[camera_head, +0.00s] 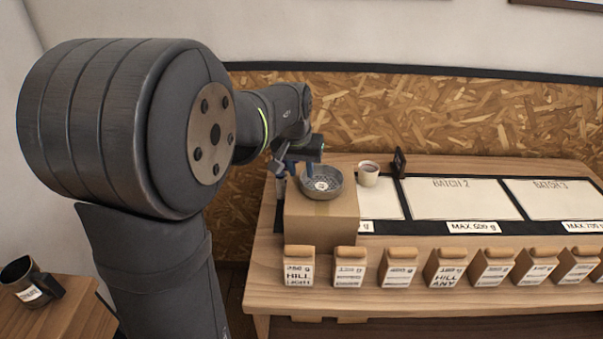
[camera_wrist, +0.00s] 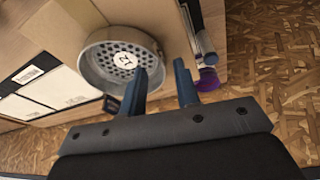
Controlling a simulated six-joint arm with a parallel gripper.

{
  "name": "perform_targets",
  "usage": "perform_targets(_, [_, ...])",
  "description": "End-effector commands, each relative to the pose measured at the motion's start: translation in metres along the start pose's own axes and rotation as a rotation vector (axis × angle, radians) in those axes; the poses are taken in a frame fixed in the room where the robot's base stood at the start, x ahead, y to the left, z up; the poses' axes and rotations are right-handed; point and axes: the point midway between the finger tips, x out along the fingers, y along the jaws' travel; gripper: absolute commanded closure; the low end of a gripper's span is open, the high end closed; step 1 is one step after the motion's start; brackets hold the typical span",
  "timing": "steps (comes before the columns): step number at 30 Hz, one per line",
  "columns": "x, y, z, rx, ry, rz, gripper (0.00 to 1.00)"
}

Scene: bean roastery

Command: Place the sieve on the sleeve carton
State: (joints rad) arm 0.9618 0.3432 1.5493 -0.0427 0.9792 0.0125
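The sieve (camera_head: 321,186) is a grey round pan with a perforated bottom and a white label inside. It appears to sit flat on the brown sleeve carton (camera_head: 320,222), towards the far side of its top. In the wrist view the sieve (camera_wrist: 122,57) shows its holes and label, with carton cardboard (camera_wrist: 80,18) beside it. My gripper (camera_head: 296,166) is at the sieve's far left rim. In the wrist view my gripper (camera_wrist: 162,82) has its blue fingers apart, one over the sieve and one outside the rim. Contact with the rim cannot be told.
A cup (camera_head: 368,174) and a small black stand (camera_head: 399,162) are right of the carton. Pale batch mats (camera_head: 465,198) lie further right. Several labelled bags (camera_head: 398,268) line the front edge. A purple-ended cylinder (camera_wrist: 207,80) stands close beside my outer finger.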

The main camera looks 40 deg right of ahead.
Motion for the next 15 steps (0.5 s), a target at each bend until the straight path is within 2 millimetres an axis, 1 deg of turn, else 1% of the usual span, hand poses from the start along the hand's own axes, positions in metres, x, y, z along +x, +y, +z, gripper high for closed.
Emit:
perform_targets(1, [-0.013,0.0,-0.001,0.0,0.005,0.0,0.71])
perform_targets(3, [-0.028,0.0,-0.001,0.0,0.005,0.0,0.71])
perform_targets(9, [-0.069,0.0,-0.001,0.0,0.004,0.0,0.71])
perform_targets(12, [-0.084,0.0,-0.001,0.0,0.003,0.0,0.71])
perform_targets(15, [-0.093,0.0,0.0,0.0,0.001,0.0,0.71])
